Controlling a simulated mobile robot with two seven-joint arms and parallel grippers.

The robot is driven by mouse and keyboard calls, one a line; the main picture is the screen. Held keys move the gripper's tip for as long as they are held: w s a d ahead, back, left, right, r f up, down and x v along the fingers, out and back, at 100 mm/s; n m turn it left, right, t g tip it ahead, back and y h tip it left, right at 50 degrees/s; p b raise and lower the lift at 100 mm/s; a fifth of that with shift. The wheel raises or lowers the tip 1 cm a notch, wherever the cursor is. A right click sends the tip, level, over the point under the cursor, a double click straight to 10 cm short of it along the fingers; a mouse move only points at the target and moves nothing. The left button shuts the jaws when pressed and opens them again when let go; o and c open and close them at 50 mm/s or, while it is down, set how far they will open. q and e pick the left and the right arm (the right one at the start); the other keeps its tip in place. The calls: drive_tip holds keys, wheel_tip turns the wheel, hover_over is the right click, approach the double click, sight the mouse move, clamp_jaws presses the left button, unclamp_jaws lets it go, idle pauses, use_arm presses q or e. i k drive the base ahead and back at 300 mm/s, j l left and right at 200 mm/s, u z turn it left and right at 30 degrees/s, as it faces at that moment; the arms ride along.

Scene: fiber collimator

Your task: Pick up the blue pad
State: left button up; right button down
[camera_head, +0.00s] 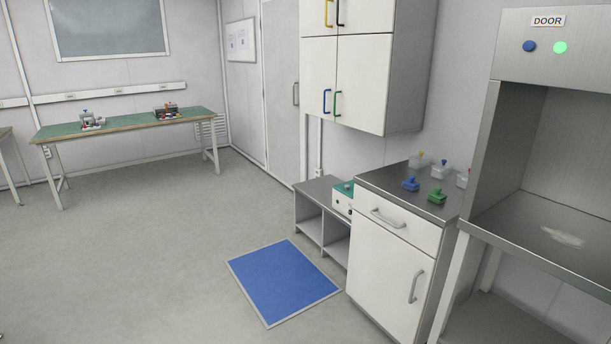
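A flat blue mat with a pale border (283,281) lies on the floor left of the cabinet. I cannot tell which of these two the task calls the blue pad. Neither of my grippers shows in the head view, and nothing is seen touching either blue thing.
A steel hood (561,150) stands right. The left floor is clear.

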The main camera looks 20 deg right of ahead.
sight(410, 185)
drive_tip(key=i+z, duration=0.35)
drive_tip(key=i, duration=0.2)
drive_tip(key=i+z, duration=0.35)
drive_tip(key=i, duration=0.2)
drive_tip(key=i+j+z, duration=0.35)
drive_tip(key=i, duration=0.2)
